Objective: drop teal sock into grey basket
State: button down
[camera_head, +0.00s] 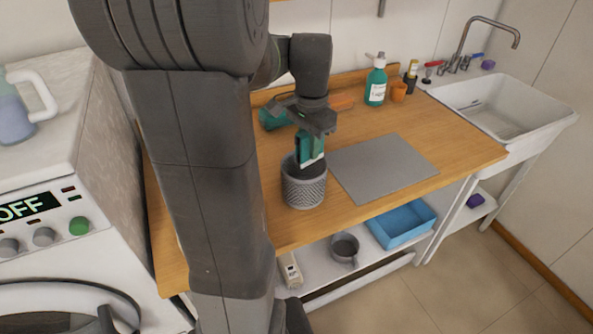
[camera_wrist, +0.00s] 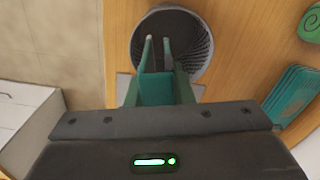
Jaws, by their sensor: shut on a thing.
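The teal sock (camera_head: 308,147) hangs in my gripper (camera_head: 309,158), above the open mouth of the grey basket (camera_head: 304,190). The basket is a round, textured container standing upright on the wooden worktop. In the wrist view, my gripper (camera_wrist: 157,45) is shut on the teal sock (camera_wrist: 157,90), and the fingertips overlap the dark inside of the basket (camera_wrist: 202,48). The lower end of the sock looks to be at about rim height; I cannot tell whether it is inside the basket.
A grey mat (camera_head: 385,166) lies right of the basket. A blue tray (camera_head: 402,224) is on the lower shelf.

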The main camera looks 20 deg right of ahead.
notch_tip(320, 180, down, 6)
jog(key=b, duration=0.5)
jog(key=shift+s, duration=0.15)
jog(key=shift+r, duration=0.1)
jog(key=c, duration=1.2)
grip_release()
notch_tip(320, 180, up, 14)
jog(key=shift+f+p, duration=0.1)
jog(key=shift+p, duration=0.3)
